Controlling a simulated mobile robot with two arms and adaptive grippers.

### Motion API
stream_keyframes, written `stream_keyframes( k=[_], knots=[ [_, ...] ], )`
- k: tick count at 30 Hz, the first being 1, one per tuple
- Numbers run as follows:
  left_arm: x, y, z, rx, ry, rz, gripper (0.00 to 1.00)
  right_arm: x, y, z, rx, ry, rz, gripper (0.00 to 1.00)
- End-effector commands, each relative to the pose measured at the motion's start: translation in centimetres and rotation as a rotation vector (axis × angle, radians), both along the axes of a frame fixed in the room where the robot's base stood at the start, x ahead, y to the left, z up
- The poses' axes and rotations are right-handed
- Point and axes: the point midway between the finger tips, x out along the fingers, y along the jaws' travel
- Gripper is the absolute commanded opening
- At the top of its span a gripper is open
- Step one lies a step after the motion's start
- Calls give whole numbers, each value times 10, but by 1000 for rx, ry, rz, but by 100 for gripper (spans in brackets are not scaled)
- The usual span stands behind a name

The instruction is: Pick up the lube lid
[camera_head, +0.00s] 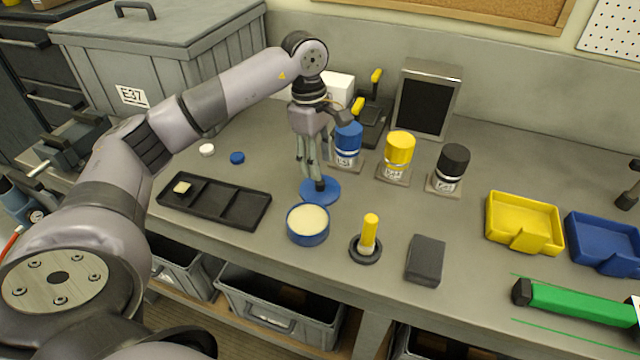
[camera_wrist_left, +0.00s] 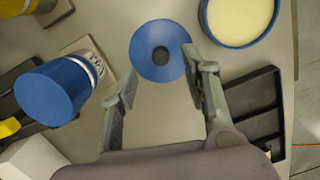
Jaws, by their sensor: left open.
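The lube lid is a flat blue disc (camera_head: 322,194) with a dark knob at its centre, lying on the bench beside the open blue tub of cream-coloured lube (camera_head: 308,222). My left gripper (camera_head: 313,178) points down over the lid, open and empty. In the left wrist view the lid (camera_wrist_left: 146,62) shows whole, with its knob between and just beyond the fingertips (camera_wrist_left: 160,66). Whether the fingers touch the lid is unclear. The tub (camera_wrist_left: 213,32) also shows at the top right there. My right gripper is not in view.
Blue (camera_head: 348,142), yellow (camera_head: 399,150) and black (camera_head: 452,165) capped bottles stand behind. A black divided tray (camera_head: 228,208) lies left of the tub. A yellow-handled brush (camera_head: 369,235) and a dark block (camera_head: 425,260) are to the right. Bare bench lies between them.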

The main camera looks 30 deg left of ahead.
Motion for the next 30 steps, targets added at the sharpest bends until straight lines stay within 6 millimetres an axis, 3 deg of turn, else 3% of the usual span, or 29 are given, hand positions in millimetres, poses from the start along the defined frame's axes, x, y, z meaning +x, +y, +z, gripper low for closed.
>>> stream_keyframes(
  k=[5, 13, 22, 30],
  knots=[
    [-1, 0, -12, 1, 3, 0, 43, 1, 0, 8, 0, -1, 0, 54],
    [0, -2, -50, 1, 2, 0, 43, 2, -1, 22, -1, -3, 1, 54],
    [0, -3, -56, 0, -1, -1, 43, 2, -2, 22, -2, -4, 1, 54],
    [0, -3, -56, 0, 0, -1, 25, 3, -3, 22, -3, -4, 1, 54]
  ],
)
